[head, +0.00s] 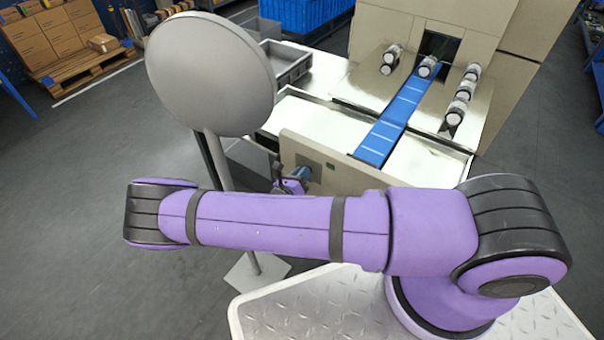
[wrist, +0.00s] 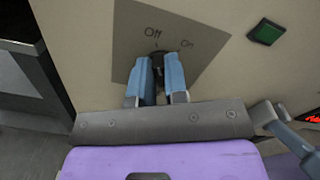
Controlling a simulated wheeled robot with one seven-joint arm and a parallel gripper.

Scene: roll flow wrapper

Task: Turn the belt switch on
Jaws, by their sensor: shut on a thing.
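The belt switch (wrist: 157,57) is a dark knob on a grey plate (wrist: 200,30) marked "Off" on the left and "On" on the right. The plate is on the beige front panel of the machine. My gripper (wrist: 160,72) has its two blue fingers around the knob and is shut on it. The fingers hide most of the knob, so I cannot tell clearly which mark it points to. In the head view my gripper (head: 300,174) is at the front panel (head: 335,170), partly hidden behind my purple arm.
A green button (wrist: 266,32) sits right of the plate, and a red lit display (wrist: 312,116) is at the right edge. A blue belt (head: 400,115) runs into the machine, with several rolls beside it. A large grey disc (head: 210,75) on a post stands left of my gripper.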

